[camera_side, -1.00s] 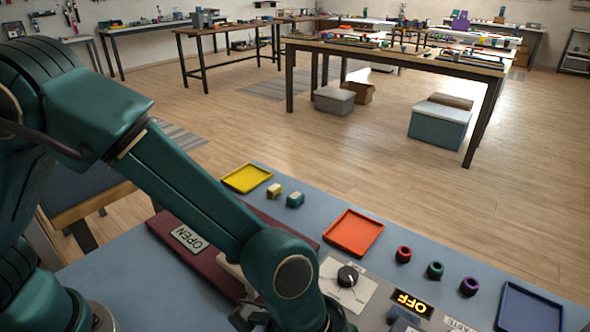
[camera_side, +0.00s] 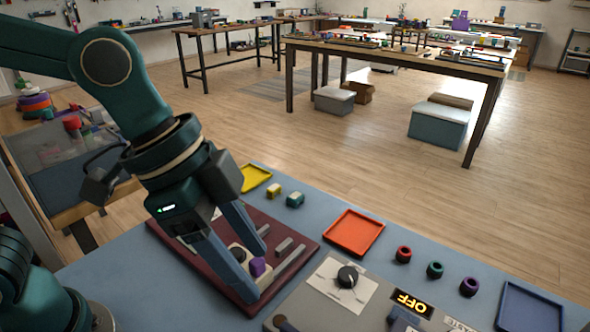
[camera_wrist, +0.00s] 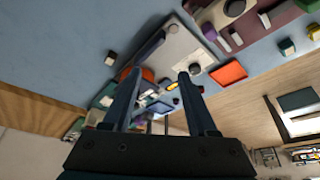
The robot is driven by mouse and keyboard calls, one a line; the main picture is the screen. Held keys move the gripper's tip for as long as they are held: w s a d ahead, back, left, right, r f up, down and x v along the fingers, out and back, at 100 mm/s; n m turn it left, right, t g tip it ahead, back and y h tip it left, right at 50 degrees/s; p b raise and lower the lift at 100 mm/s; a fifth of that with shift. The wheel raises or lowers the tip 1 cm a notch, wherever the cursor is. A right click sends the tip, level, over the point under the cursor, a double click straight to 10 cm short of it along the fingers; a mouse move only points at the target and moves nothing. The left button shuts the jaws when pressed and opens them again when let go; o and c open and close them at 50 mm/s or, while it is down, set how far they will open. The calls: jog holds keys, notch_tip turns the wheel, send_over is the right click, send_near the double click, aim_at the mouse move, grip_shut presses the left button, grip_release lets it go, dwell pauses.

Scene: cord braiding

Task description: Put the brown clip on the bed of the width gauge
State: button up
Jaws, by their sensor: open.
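My gripper (camera_side: 258,276) is open, its two fingers pointing down in front of the maroon board (camera_side: 308,232) in the side view. In the wrist view the fingers (camera_wrist: 158,76) stand apart with nothing held between them. The board carries a pale block with a dark knob, a purple piece (camera_side: 258,267) and grey bars (camera_side: 288,256). It also shows in the wrist view (camera_wrist: 286,14). I cannot tell surely which part is the width gauge's bed; the fingers hide some of the board. I cannot pick out a brown clip with certainty in either view.
A yellow tray (camera_side: 256,178), two small clips (camera_side: 295,199), an orange tray (camera_side: 353,232), red (camera_side: 403,254), green and purple rings, and a blue tray (camera_side: 530,308) line the bench's far edge. A grey panel with a dial (camera_side: 348,276) and OFF sign stands in front.

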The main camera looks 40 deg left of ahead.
jog(key=s+a+n+t+y, duration=0.1)
jog(key=a+n, duration=0.4)
jog(key=a, duration=0.2)
jog(key=shift+a+r+t, duration=0.15)
jog(key=shift+r+t, duration=0.15)
jog(key=shift+r, duration=0.1)
jog(key=o, duration=0.3)
jog(key=s+a+n+y, duration=0.1)
jog(key=a+n, duration=0.1)
jog(key=s+a+n, duration=0.1)
jog(key=a, duration=0.1)
jog(key=a+f+n+t+y, duration=0.1)
jog(key=a+n, duration=0.1)
jog(key=shift+s+a+n+y, duration=0.15)
jog(key=shift+s+n+y, duration=0.15)
jog(key=shift+s, duration=0.1)
jog(key=shift+s+a, duration=0.1)
